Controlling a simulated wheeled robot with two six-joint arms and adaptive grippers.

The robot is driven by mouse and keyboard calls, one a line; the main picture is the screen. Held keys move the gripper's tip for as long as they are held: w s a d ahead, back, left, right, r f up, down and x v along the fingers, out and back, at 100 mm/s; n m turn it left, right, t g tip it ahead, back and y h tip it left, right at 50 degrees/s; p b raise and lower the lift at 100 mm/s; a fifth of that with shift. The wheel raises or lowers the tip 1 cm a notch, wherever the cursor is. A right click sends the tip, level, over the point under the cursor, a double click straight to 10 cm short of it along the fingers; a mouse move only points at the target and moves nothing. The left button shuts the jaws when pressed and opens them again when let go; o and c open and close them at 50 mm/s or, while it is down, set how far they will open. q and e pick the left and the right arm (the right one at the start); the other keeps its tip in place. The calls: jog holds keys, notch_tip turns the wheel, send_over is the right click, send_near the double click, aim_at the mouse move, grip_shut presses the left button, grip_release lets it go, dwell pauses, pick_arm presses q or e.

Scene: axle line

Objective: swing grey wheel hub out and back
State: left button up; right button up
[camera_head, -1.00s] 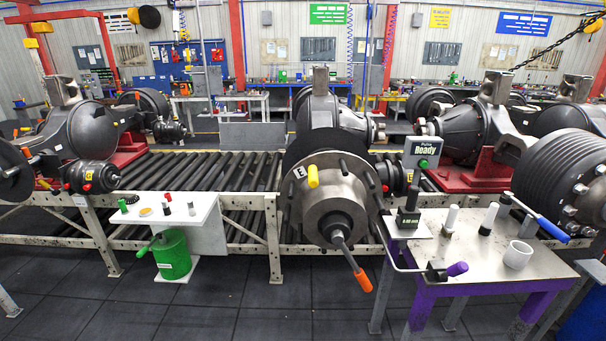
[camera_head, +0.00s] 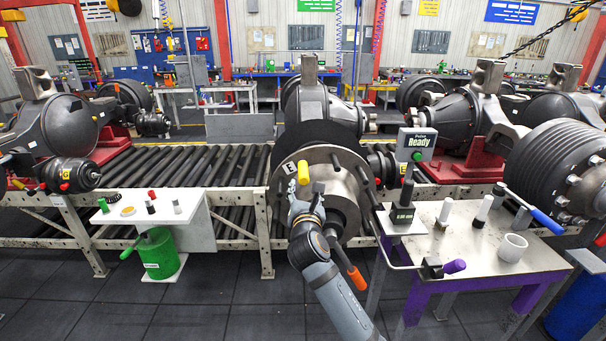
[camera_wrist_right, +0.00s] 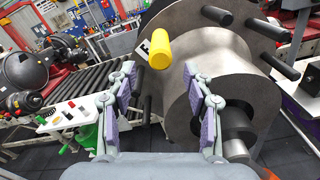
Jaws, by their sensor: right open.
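The grey wheel hub (camera_head: 346,197) is a broad metal disc with dark studs on the end of the middle axle, facing me. My right gripper (camera_head: 305,207) is in front of the hub's left side, just below the peg. In the right wrist view the gripper (camera_wrist_right: 158,85) is open and empty. The yellow peg (camera_wrist_right: 158,48) stands beyond the gap between its fingers, and the hub (camera_wrist_right: 212,55) fills the right. My left gripper is not in view.
An orange-ended handle (camera_head: 357,278) juts out below the hub, close to my right arm. A white shelf (camera_head: 192,222) with small parts and a green canister (camera_head: 160,255) stand left. A purple-legged table (camera_head: 455,250) with a "Ready" display (camera_head: 417,143) stands right.

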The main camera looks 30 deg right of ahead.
aim_at(303, 173)
jog(key=p+x, duration=0.2)
jog(key=x, duration=0.8)
jog(key=shift+w+d, duration=0.1)
jog(key=shift+w, duration=0.15)
jog(key=shift+c, duration=0.2)
grip_shut()
jog(key=shift+f, duration=0.1)
